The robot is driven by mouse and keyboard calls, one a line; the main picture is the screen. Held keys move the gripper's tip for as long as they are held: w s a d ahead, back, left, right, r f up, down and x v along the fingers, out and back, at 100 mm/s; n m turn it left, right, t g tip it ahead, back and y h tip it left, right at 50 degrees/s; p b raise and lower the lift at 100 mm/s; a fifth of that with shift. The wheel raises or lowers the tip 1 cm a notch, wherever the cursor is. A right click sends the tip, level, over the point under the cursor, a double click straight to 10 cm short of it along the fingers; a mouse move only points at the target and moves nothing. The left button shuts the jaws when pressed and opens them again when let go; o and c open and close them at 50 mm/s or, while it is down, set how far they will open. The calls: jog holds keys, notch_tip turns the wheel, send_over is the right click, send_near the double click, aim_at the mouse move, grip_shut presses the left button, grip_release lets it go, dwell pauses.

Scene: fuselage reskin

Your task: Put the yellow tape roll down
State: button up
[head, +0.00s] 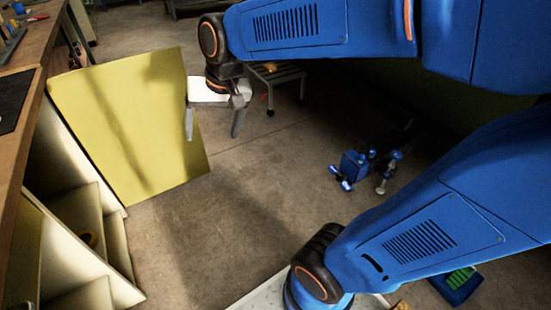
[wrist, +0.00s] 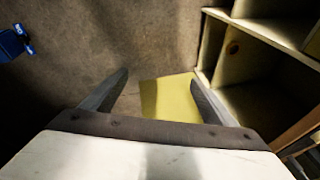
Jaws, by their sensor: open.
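My gripper (head: 213,136) hangs over the floor at the right edge of a yellow panel, its two fingers spread and nothing between them. In the wrist view my gripper (wrist: 160,78) is also open and empty. The ring is apart from my gripper.
The yellow panel (head: 135,150) stands by the shelf unit (head: 62,262); a workbench (head: 42,45) is at the left. A blue device (head: 354,165) and a blue box (head: 458,286) are on the right. A low stool (head: 285,76) stands behind. The middle floor is clear.

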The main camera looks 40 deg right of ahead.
jog(key=s+d+f+n+h, duration=0.1)
jog(key=s+d, duration=0.3)
jog(key=s, duration=0.3)
jog(key=s+d+f+n+t, duration=0.1)
jog(key=s+d, duration=0.3)
jog(key=s, duration=0.4)
jog(key=shift+d+f+n+h, duration=0.25)
jog(key=shift+f+n+h, duration=0.15)
jog(key=shift+f+n, duration=0.3)
